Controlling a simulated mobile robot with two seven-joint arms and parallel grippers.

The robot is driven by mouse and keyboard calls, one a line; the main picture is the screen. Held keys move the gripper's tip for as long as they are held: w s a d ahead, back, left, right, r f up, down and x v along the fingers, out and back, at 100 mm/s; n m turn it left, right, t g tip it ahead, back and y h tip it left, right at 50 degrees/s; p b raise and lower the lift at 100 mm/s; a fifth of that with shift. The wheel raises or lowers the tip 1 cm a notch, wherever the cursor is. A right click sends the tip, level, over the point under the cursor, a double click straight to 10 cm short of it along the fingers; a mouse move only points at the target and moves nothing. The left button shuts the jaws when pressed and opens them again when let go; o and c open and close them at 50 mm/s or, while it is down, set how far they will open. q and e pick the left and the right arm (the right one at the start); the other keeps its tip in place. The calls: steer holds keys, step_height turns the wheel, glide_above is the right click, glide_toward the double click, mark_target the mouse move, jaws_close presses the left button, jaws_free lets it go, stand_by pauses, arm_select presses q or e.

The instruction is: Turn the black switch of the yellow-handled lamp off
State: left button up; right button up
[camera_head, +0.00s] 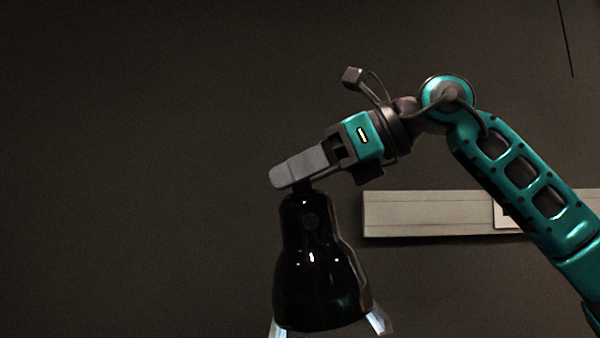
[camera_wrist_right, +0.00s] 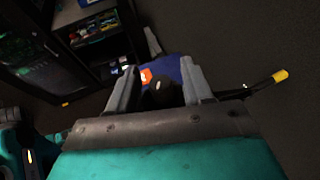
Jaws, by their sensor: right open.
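The black lamp (camera_head: 318,275) has a glossy bell-shaped shade and a narrow neck, and stands upright in the lower middle of the head view. A faint round spot shows on its neck; I cannot tell whether it is the switch. My right gripper (camera_head: 298,170) is at the top of the lamp, fingers pointing left. In the right wrist view my right gripper (camera_wrist_right: 158,88) is open, with a dark rounded piece between its fingers; contact is unclear. A yellow tip (camera_wrist_right: 280,75) on a dark rod shows right of the fingers. My left gripper is out of view.
A pale grey rail (camera_head: 430,214) runs along the dark wall behind my right arm. The wrist view shows a dark shelf unit (camera_wrist_right: 80,20) with colourful items and a blue surface (camera_wrist_right: 172,70) with an orange patch beyond the fingers. Space left of the lamp looks clear.

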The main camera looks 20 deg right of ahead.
jaws_close()
stand_by(0.4)
